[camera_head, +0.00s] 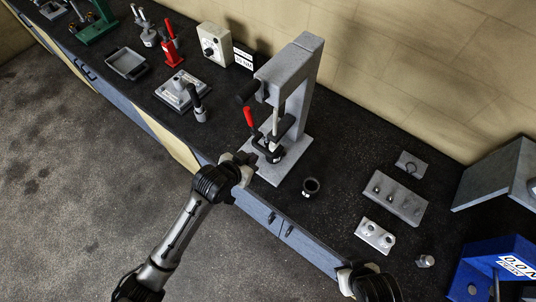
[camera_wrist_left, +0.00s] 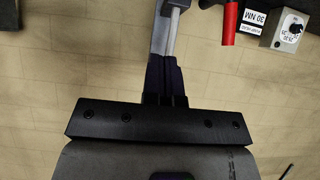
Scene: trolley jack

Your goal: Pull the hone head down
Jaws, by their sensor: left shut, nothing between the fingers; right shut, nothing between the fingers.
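The hone stand (camera_head: 309,85) is a grey upright column with an overhanging arm on a grey base plate (camera_head: 298,155). A pale rod (camera_head: 276,120) hangs under the arm to a dark head (camera_head: 270,148) low over the base; I take this as the hone head. A red handle (camera_head: 249,117) stands out at its left and also shows in the left wrist view (camera_wrist_left: 230,22). My left gripper (camera_head: 247,160) is shut and empty at the bench's front edge, left of the head; whether it touches cannot be told. My right gripper (camera_head: 346,270) is shut at the bottom, partly cut off.
A dark ring (camera_head: 311,187) stands right of the base. A grey block with holes (camera_head: 394,198) and a light plate (camera_head: 375,236) lie further right. A grey fixture (camera_head: 182,91) and a dial box (camera_head: 214,44) stand left. The wall is close behind.

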